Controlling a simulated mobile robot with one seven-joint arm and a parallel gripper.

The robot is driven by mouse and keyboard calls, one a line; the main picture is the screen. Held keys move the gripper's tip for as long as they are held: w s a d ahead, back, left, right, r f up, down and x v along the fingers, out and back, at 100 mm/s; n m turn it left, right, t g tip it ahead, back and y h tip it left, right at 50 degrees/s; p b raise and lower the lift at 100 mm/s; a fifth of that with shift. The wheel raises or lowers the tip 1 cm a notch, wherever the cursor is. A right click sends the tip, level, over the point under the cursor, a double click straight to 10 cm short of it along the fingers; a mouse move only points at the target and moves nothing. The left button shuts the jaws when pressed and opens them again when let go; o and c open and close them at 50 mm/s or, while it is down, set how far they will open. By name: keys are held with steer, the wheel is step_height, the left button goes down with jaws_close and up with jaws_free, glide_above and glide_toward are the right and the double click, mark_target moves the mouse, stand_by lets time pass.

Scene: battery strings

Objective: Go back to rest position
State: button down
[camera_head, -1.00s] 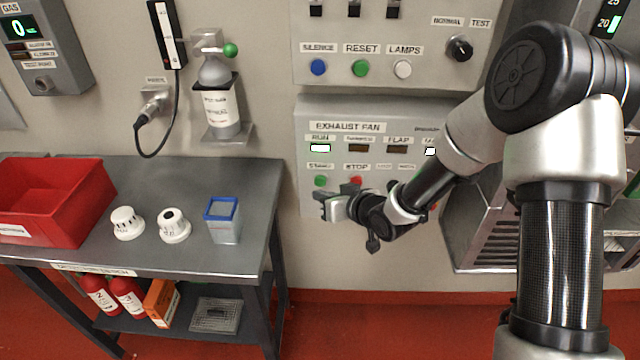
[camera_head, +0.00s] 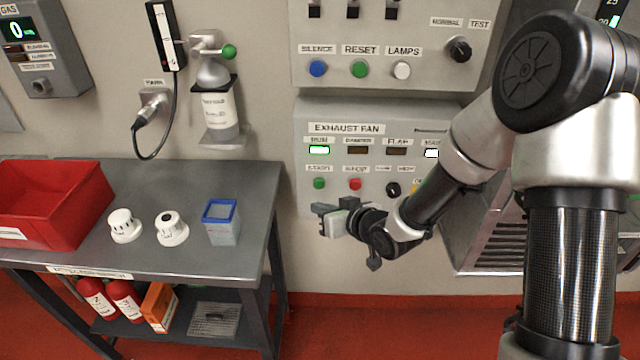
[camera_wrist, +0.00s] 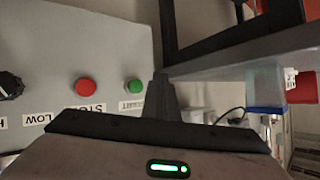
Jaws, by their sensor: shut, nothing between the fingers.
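My gripper (camera_head: 328,221) is in front of the lower edge of the exhaust fan panel (camera_head: 440,112), below its green start button (camera_head: 319,183) and red stop button (camera_head: 355,184). It looks shut and empty, apart from the buttons. In the wrist view my gripper (camera_wrist: 160,85) shows as a dark closed finger shape, with the red button (camera_wrist: 86,87) and green button (camera_wrist: 134,87) beyond it on the left. The RUN light (camera_head: 319,150) is lit green.
A grey bench (camera_head: 180,262) stands at the left with a red bin (camera_head: 60,225), two white detectors (camera_head: 171,228) and a blue-rimmed container (camera_head: 222,222). An upper panel (camera_head: 385,20) hangs above. Red floor (camera_head: 350,335) is clear below my gripper.

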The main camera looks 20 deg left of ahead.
steer(key=s+d+r+m+h, duration=0.2)
steer(key=d+r+h, duration=0.2)
steer(key=d+r, duration=0.6)
steer(key=s+d+r+m+h, duration=0.15)
steer(key=d+r+h, duration=0.4)
steer(key=d, duration=0.75)
steer(key=s+d+r+m+g, duration=0.1)
steer(key=s+d+r+m, duration=0.2)
steer(key=s, duration=0.7)
steer(key=s+d+r+m+g, duration=0.1)
steer(key=s+d+r, duration=0.35)
steer(key=s, duration=0.45)
step_height(320, 180, up, 12)
steer(key=p, duration=1.2)
steer(key=shift+s+p, duration=0.3)
steer(key=shift+s, duration=0.05)
steer(key=shift+f, duration=0.1)
